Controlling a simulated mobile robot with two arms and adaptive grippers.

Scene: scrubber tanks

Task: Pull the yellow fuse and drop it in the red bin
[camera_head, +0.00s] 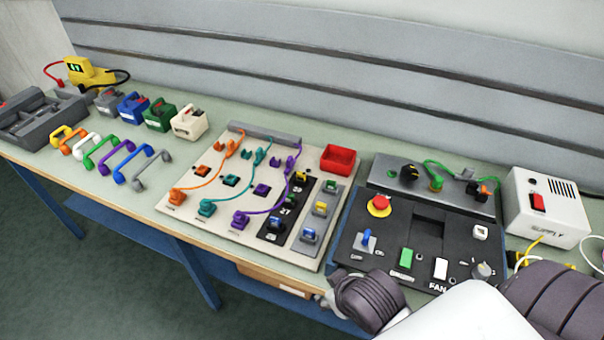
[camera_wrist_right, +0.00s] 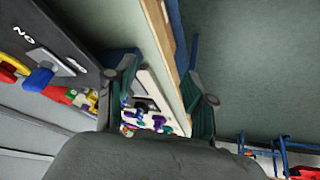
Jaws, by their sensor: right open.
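The red bin (camera_head: 338,160) is an open box at the back right corner of the cream fuse board (camera_head: 190,213). A small yellow fuse (camera_head: 320,209) sits in the grey strip on the board's right side. Another small yellow piece (camera_head: 301,175) is at the back of the black strip beside it. My right gripper (camera_wrist_right: 160,80) shows in its wrist view with its two fingers apart and nothing between them. It points towards the bench edge and the board beyond. My left gripper is in neither view.
A black control panel (camera_head: 378,247) with a red button stands right of the board, near my right arm. Coloured cables arch over the board. Coloured handles and padlock-like blocks stand on the left. The bench (camera_head: 130,193) has narrow bare strips.

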